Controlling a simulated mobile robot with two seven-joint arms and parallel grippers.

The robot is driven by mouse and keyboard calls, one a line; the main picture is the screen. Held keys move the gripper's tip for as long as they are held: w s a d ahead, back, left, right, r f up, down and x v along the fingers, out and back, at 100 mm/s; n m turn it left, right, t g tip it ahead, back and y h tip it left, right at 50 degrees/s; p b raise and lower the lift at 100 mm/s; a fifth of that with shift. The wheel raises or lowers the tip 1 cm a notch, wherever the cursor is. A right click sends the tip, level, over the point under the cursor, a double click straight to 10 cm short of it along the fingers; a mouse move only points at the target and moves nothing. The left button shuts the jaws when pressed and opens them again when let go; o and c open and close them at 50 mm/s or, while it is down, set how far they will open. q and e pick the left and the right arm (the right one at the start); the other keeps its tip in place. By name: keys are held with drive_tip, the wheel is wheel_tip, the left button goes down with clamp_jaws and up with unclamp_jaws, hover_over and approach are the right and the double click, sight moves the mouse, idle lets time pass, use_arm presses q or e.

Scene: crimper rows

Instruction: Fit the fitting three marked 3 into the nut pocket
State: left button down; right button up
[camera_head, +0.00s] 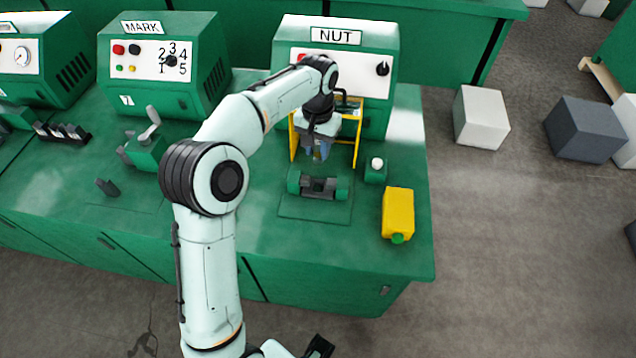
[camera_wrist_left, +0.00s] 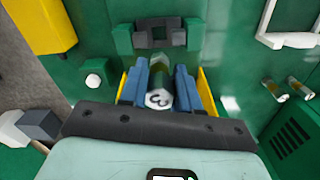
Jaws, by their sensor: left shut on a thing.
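My left gripper (camera_head: 319,156) hangs over the nut station, pointing down. In the left wrist view its blue fingers (camera_wrist_left: 159,90) are shut on a dark fitting whose pale end carries a 3 (camera_wrist_left: 158,99). The nut pocket is the green block with dark grey jaws (camera_head: 318,187) on the bench below and in front of the gripper. In the left wrist view the pocket (camera_wrist_left: 158,36) lies beyond the fingertips, apart from the fitting as far as I can tell. The fitting's far end is partly hidden between the fingers.
A yellow frame (camera_head: 357,135) stands around the gripper in front of the NUT machine (camera_head: 352,60). A white button on a green box (camera_head: 376,170) and a yellow bottle (camera_head: 398,212) stand to the right. The MARK machine (camera_head: 150,90) and a lever fixture (camera_head: 146,150) are left.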

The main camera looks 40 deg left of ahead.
use_arm(q)
wheel_tip(320, 180, down, 13)
drive_tip(key=shift+r+b, duration=0.1)
drive_tip(key=shift+b, duration=0.55)
use_arm(e)
drive_tip(key=shift+s+f, duration=0.25)
drive_tip(key=shift+f, duration=0.2)
drive_tip(key=shift+s+f, duration=0.2)
drive_tip(key=shift+f, duration=0.25)
use_arm(q)
drive_tip(key=c, duration=1.1)
unclamp_jaws()
drive_tip(key=shift+f, duration=0.2)
drive_tip(key=o, duration=0.3)
wheel_tip(320, 180, up, 12)
drive_tip(key=shift+r+p, duration=0.2)
drive_tip(key=shift+p, duration=0.6)
use_arm(e)
drive_tip(key=shift+w+r, duration=0.4)
drive_tip(key=shift+r, duration=0.45)
use_arm(q)
drive_tip(key=shift+f, duration=0.1)
